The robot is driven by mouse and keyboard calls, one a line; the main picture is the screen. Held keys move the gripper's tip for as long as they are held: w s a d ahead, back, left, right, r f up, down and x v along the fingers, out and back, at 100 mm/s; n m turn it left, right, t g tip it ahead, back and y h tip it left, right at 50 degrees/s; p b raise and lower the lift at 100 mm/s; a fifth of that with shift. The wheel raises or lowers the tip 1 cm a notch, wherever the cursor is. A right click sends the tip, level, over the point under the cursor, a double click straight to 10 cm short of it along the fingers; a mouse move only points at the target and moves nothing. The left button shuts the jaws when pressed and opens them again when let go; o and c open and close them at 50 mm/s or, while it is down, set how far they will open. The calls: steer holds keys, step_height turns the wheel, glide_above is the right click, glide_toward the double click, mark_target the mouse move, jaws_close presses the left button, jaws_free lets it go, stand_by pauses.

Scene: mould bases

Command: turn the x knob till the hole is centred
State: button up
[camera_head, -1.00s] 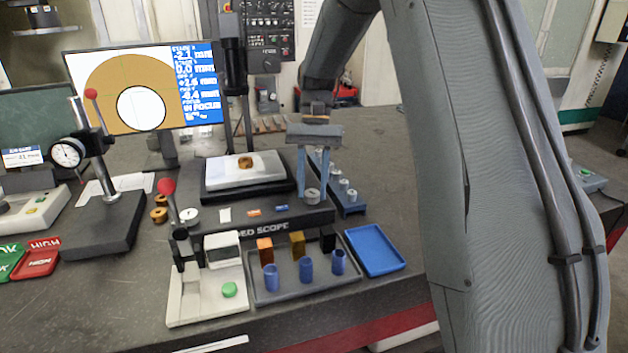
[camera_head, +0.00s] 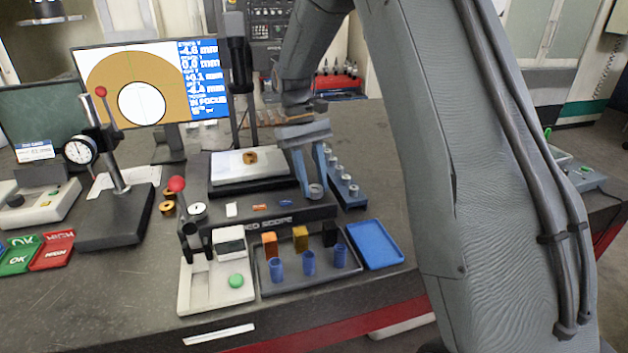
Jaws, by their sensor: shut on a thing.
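My gripper (camera_head: 313,186) points down at the right end of the scope base. It is shut on a small silver knob (camera_head: 316,191), whose top shows between the fingertips. The monitor (camera_head: 218,97) shows a tan disc with a white hole (camera_head: 142,104). The hole sits close to the vertical crosshair line from side to side, but lower than the horizontal line. The top readout seems to be -4.6 mm and another +0.1 mm; the small text is blurred. A brass ring part (camera_head: 250,158) lies on the white stage (camera_head: 228,163) of the scope.
A rail with several silver knobs (camera_head: 353,190) stands close right of my gripper. A blue tray (camera_head: 374,246) and a grey tray with blue cups (camera_head: 308,262) lie in front. A dial gauge stand (camera_head: 113,214) is at the left.

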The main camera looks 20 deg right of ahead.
steer(key=shift+r, duration=0.1)
stand_by(0.3)
steer(key=o, duration=1.1)
steer(key=shift+c, duration=0.2)
steer(key=b+v, duration=0.2)
steer(key=v, duration=0.5)
steer(key=shift+w+r, duration=0.2)
steer(key=shift+r, duration=0.1)
